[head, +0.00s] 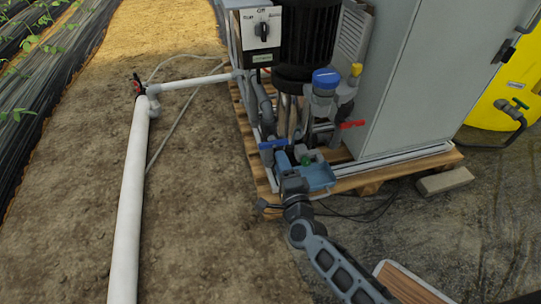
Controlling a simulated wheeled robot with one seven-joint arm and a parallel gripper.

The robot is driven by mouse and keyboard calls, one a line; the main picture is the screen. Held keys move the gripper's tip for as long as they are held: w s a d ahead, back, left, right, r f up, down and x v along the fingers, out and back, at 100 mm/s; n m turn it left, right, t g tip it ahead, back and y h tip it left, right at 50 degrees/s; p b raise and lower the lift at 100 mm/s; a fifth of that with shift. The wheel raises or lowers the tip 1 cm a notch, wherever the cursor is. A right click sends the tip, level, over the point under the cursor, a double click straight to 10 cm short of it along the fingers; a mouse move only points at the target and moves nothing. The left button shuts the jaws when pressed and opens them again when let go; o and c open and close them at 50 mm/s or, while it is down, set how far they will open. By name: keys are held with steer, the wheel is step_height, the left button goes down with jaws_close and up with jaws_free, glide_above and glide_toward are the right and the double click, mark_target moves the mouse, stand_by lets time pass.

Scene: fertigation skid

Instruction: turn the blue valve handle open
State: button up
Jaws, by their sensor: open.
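The blue valve handle (272,144) is a short blue bar low at the front left of the pump skid. It lies roughly crosswise in the head view. My gripper (280,154) is at the end of my arm, which reaches up from the lower right. It is open and just below and in front of the handle. The fingertips are small and partly lost against the dark fittings. I cannot tell whether they touch the handle or stand around it. The valve body behind is mostly hidden by my gripper and wrist.
A red handle (352,124) and a blue-capped filter (326,80) stand to the right. A grey cabinet (410,80) sits on the wooden pallet (385,175). A white pipe (130,200) runs along the soil at left. Open ground lies between pipe and pallet.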

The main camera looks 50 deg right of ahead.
mark_target(274, 146)
steer(key=shift+b+x, duration=0.6)
steer(key=shift+x, duration=2.5)
jaws_close()
